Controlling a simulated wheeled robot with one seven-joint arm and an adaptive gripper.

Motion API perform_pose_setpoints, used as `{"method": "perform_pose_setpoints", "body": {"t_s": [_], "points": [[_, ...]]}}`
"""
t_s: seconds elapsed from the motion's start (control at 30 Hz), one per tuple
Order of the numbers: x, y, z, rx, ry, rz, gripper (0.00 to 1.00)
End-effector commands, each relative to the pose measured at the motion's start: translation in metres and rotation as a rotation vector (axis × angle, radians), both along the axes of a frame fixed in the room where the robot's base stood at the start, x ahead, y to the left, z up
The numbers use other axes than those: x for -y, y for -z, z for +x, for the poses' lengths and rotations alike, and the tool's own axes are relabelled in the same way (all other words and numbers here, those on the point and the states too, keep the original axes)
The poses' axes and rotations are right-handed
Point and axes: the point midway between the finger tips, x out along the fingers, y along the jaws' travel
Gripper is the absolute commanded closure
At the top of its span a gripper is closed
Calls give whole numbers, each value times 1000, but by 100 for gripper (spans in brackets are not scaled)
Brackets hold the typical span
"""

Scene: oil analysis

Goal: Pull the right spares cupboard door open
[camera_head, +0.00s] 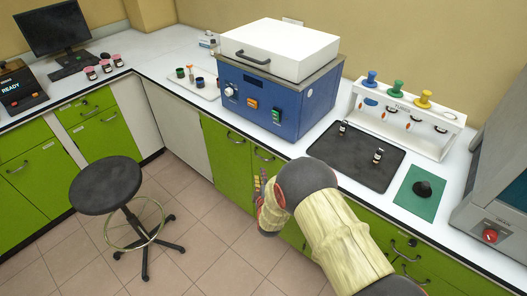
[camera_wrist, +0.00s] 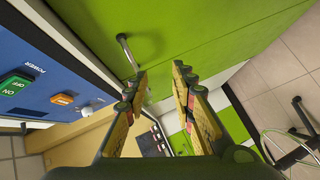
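The right spares cupboard door (camera_head: 262,168) is a green panel below the blue machine. It looks shut, and my arm hides its lower part. Its curved metal handle (camera_head: 264,155) is near the top edge. In the wrist view the green door (camera_wrist: 215,25) fills the top, with the handle (camera_wrist: 126,52) left of my fingertips. My gripper (camera_wrist: 160,72) is open, with nothing between its fingers. Its fingertips are close to the door front and apart from the handle. In the head view my gripper (camera_head: 264,200) is in front of the door, below the handle.
The left green door (camera_head: 225,160) is beside it. The blue machine (camera_head: 275,100) stands on the white counter above. A black stool (camera_head: 105,185) stands on the tiled floor to the left. Green drawers (camera_head: 415,255) are to the right. Floor between stool and cupboard is clear.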

Motion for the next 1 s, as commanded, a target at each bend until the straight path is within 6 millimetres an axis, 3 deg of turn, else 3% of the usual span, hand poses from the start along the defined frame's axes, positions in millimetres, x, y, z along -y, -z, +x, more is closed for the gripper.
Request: {"method": "perform_pose_setpoints", "body": {"t_s": [0.1, 0.17, 0.37, 0.7, 1.0], "points": [[4, -26, 4, 117, -11, -101, 74], [4, -31, 6, 139, -15, -133, 74], [2, -28, 21, 145, -20, -159, 74], [-5, -20, 69, 141, -21, -157, 74], [-7, -20, 82, 141, -21, -157, 74]]}}
